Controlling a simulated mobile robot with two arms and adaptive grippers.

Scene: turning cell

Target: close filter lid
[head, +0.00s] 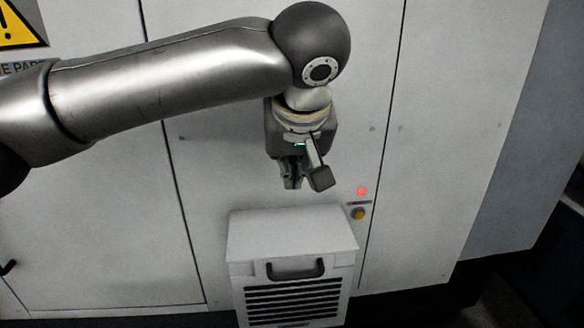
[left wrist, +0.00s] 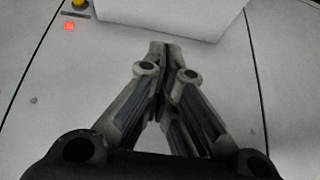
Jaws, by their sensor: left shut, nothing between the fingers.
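The filter box (head: 292,285) is a pale grey unit at the bottom of the head view, with dark louvre slots on its front. Its filter lid (head: 290,233) is the plain pale top, with a dark handle (head: 296,269) on the front just below it. The lid appears to lie down on the box. My left gripper (head: 291,185) hangs just above the back of the lid, pointing down, apart from it. In the left wrist view its fingertips (left wrist: 160,48) are together and empty, near the pale box (left wrist: 175,12) at the top edge. My right gripper is not in view.
The pale machine panel (head: 440,130) stands behind the box, with narrow seams. A red light (head: 361,191) and a yellow button (head: 358,213) sit on it, right of the gripper. A warning sign (head: 20,25) is at the upper left. The panel surface is otherwise mostly clear.

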